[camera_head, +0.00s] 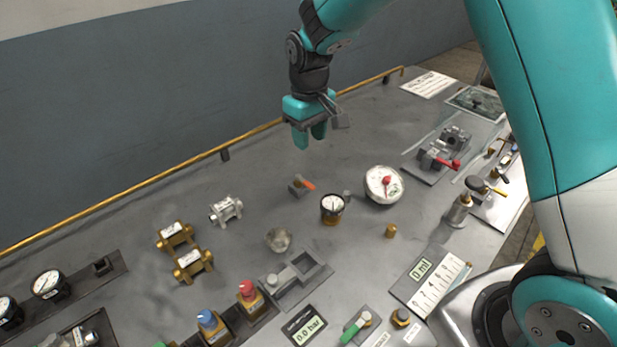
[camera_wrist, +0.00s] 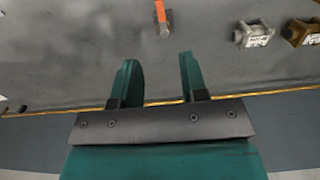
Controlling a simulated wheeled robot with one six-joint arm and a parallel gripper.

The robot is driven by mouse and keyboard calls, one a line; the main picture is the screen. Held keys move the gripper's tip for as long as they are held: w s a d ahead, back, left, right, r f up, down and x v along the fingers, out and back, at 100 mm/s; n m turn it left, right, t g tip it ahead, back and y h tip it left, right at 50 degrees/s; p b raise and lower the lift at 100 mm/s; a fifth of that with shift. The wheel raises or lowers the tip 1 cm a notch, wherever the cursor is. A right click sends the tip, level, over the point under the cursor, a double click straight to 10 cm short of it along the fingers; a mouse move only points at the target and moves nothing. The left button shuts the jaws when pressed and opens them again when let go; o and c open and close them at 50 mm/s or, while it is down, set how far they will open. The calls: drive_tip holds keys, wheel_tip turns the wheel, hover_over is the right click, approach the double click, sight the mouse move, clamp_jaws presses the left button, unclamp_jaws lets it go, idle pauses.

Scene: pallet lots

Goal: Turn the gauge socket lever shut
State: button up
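A small lever with an orange handle (camera_head: 306,184) sits on a grey block on the bench, just left of a small brass-bodied gauge (camera_head: 332,207). It looks like the gauge socket lever, though no label on it is readable. It also shows at the top of the wrist view (camera_wrist: 163,22), handle pointing away from its block. My gripper (camera_head: 310,138) hangs above the bench behind the lever and apart from it. In the wrist view my gripper (camera_wrist: 158,68) has its two teal fingers spread, with nothing between them.
A round white gauge (camera_head: 383,187) stands right of the lever. A silver fitting (camera_head: 226,209) and brass fittings (camera_head: 184,251) lie to the left. A red-handled clamp (camera_head: 440,158) is at right. A yellow rail (camera_head: 150,201) runs along the back edge.

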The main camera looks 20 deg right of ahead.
sight(309, 185)
wheel_tip(309, 185, down, 13)
drive_tip(key=shift+r+p, duration=0.1)
drive_tip(key=shift+p, duration=0.9)
clamp_jaws()
